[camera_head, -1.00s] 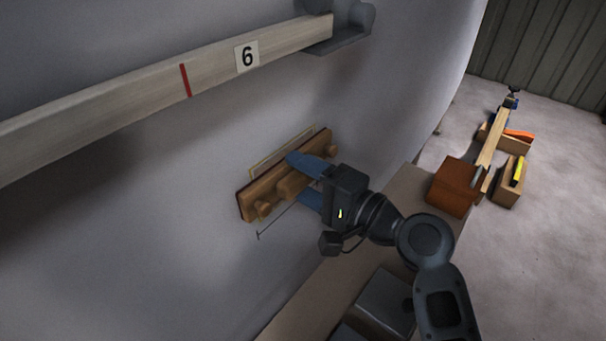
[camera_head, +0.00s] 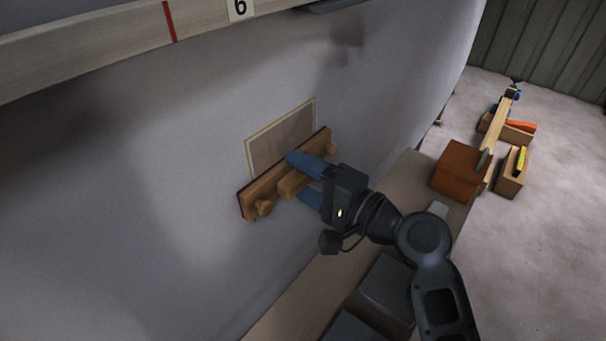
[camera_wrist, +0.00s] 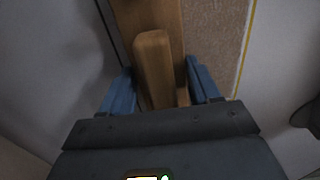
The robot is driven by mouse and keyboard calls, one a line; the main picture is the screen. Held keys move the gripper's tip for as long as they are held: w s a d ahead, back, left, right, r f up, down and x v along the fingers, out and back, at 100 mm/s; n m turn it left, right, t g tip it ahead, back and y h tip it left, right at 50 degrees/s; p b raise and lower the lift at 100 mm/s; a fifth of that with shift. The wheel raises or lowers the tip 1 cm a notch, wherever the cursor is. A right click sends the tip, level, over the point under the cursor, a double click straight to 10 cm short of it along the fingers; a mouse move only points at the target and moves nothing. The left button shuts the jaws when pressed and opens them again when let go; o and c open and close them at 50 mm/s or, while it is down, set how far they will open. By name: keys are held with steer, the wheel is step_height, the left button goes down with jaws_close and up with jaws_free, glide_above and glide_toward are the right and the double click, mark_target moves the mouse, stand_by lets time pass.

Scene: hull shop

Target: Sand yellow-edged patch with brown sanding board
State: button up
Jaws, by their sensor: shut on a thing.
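The patch (camera_head: 284,138) is a brownish rectangle with a thin yellow edge on the grey curved hull. Its upper part shows above the board in the head view; its lower edge is hidden. In the wrist view the patch (camera_wrist: 214,45) lies right of the board, with its yellow line beyond. The brown sanding board (camera_head: 256,190) is a long wooden bar with a raised handle and end knobs, tilted along the patch's lower side. It appears to lie against the hull; exact contact is unclear. My gripper (camera_head: 298,178) has its blue fingers shut on the handle (camera_wrist: 155,65).
A wooden beam (camera_head: 100,45) with a red mark and number 6 runs across the hull above. A brown ledge or bench (camera_head: 400,185) with dark grey boxes (camera_head: 385,290) lies below my arm. An orange-brown box (camera_head: 455,170) and open wooden trays (camera_head: 512,175) stand at right.

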mark_target(281, 112)
steer(key=shift+f+b, duration=0.8)
steer(key=shift+f, duration=0.45)
steer(key=shift+w+a+r+p, duration=0.1)
steer(key=shift+a+r+p, duration=0.05)
steer(key=shift+r+p, duration=6.2)
steer(key=shift+f+b, duration=6.1)
steer(key=shift+f, duration=0.25)
steer(key=o, duration=0.5)
steer(key=shift+d+r, duration=0.1)
steer(key=shift+d, duration=0.1)
steer(key=shift+c, duration=0.2)
steer(key=c, duration=0.5)
steer(key=shift+o, duration=0.2)
steer(key=shift+s+d, duration=0.15)
steer(key=shift+s, duration=0.1)
steer(key=shift+s+d, duration=0.25)
steer(key=shift+d, duration=0.05)
steer(key=shift+s+d, duration=0.1)
steer(key=shift+d, duration=0.05)
steer(key=shift+p+v, duration=0.3)
steer(key=shift+v, duration=2.05)
